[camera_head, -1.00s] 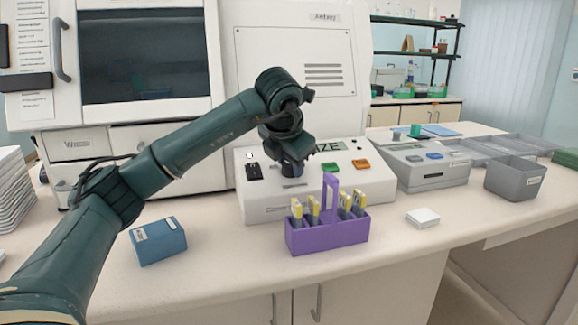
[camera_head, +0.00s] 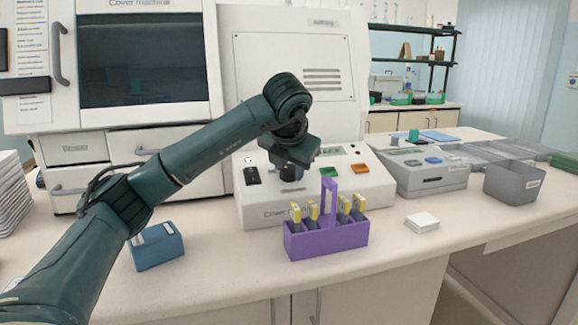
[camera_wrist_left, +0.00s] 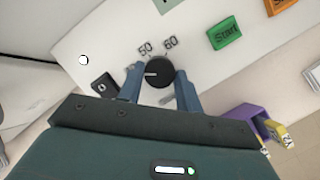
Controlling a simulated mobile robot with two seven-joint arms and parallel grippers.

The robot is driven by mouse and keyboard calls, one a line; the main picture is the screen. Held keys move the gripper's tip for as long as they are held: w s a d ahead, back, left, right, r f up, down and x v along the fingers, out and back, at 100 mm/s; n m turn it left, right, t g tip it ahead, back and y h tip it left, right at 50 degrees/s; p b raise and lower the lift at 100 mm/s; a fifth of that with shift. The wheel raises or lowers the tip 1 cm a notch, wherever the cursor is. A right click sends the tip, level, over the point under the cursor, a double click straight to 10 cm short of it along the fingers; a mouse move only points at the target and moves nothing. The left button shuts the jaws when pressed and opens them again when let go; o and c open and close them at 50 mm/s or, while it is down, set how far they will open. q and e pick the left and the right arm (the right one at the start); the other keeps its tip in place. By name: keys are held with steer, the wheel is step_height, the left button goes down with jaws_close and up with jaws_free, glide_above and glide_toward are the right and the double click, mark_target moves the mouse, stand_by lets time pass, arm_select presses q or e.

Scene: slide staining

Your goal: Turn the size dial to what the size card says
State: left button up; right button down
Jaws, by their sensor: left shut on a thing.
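The size dial (camera_wrist_left: 159,73) is a round black knob with a short white pointer mark. In the left wrist view the mark points left, and the printed numbers 50 and 60 show beside the knob. My left gripper (camera_wrist_left: 160,88) has one finger on each side of the dial and is shut on it. In the head view my left gripper (camera_head: 291,178) reaches down onto the white machine's control panel (camera_head: 345,190), and hides most of the dial. I cannot make out a size card. My right gripper is not in view.
A purple rack (camera_head: 325,240) with several yellow-topped slides stands in front of the panel. A green Start button (camera_wrist_left: 224,33) and an orange button (camera_head: 358,169) are on the panel. A blue box (camera_head: 158,248) sits left, a small white stack (camera_head: 422,221) right.

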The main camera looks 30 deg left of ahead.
arm_select(q)
steer(key=o, duration=1)
steer(key=p+v, duration=0.2)
steer(key=v, duration=1.1)
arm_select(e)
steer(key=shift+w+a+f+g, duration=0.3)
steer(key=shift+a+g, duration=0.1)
